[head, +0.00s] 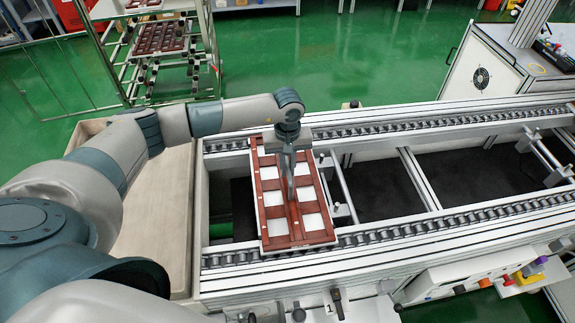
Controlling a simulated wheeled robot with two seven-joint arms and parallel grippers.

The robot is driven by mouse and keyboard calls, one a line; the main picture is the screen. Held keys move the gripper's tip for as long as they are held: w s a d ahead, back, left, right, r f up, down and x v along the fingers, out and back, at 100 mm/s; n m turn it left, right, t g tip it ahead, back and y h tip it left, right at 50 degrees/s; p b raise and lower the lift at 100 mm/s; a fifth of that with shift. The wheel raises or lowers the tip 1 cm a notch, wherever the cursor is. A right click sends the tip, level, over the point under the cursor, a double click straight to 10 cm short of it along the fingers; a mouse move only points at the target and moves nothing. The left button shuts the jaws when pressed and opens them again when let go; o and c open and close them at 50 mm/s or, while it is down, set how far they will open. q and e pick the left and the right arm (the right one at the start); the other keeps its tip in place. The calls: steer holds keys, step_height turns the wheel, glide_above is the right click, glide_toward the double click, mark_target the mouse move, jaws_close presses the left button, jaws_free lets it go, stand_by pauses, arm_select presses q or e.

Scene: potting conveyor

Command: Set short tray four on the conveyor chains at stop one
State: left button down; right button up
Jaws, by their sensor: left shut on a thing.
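A short tray (273,226), red-brown with pale square cells in two columns, spans the conveyor crosswise at its left end. Its near end lies over the near chain (400,229) and its far end over the far chain (400,124). My left gripper (290,198) points down at the middle of the tray and is shut on its central bar. The fingertips are small here, and I cannot tell whether the tray rests on the chains or hangs just above them. A "1" label (330,308) is on the near frame below the tray. My right gripper is not in view.
A beige bench (155,215) stands left of the conveyor, under my left arm. A wire rack (150,75) with more red-brown trays stands behind. Cross rails (418,178) lie right of the tray. A control panel (480,275) with coloured buttons is at the front right.

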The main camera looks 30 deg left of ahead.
arm_select(q)
steer(key=c, duration=1.8)
jaws_free()
steer(key=shift+f, duration=0.1)
steer(key=shift+o, duration=0.2)
steer(key=shift+r, duration=0.3)
step_height(320, 180, up, 10)
steer(key=b, duration=0.4)
steer(key=shift+r+b, duration=0.1)
steer(key=shift+b, duration=0.3)
steer(key=shift+r, duration=0.75)
